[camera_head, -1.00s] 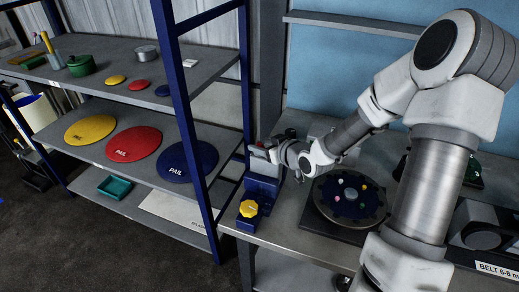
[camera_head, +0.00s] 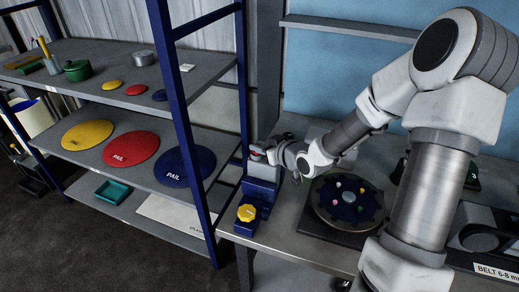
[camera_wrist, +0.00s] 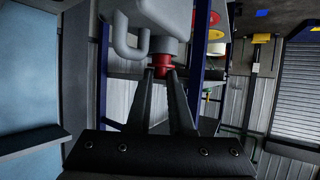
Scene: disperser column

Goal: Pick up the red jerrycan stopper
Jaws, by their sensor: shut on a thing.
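The red stopper (camera_wrist: 164,71) shows in the wrist view, between the tips of my gripper (camera_wrist: 166,80). My gripper is shut on it. The stopper sits directly below a grey neck (camera_wrist: 166,50) of a pale body with a hook-shaped handle (camera_wrist: 128,38); I cannot tell whether they are joined. In the head view my gripper (camera_head: 268,155) is above the dark blue stepped stand (camera_head: 262,188), with a bit of red at its tips. Most of the stopper is hidden there by the fingers.
A yellow knob (camera_head: 246,213) sits on the stand's lower step. A dark round turntable (camera_head: 345,203) with small coloured dots lies on the bench to the right. A blue-framed shelf (camera_head: 185,110) with coloured lids stands close to the left.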

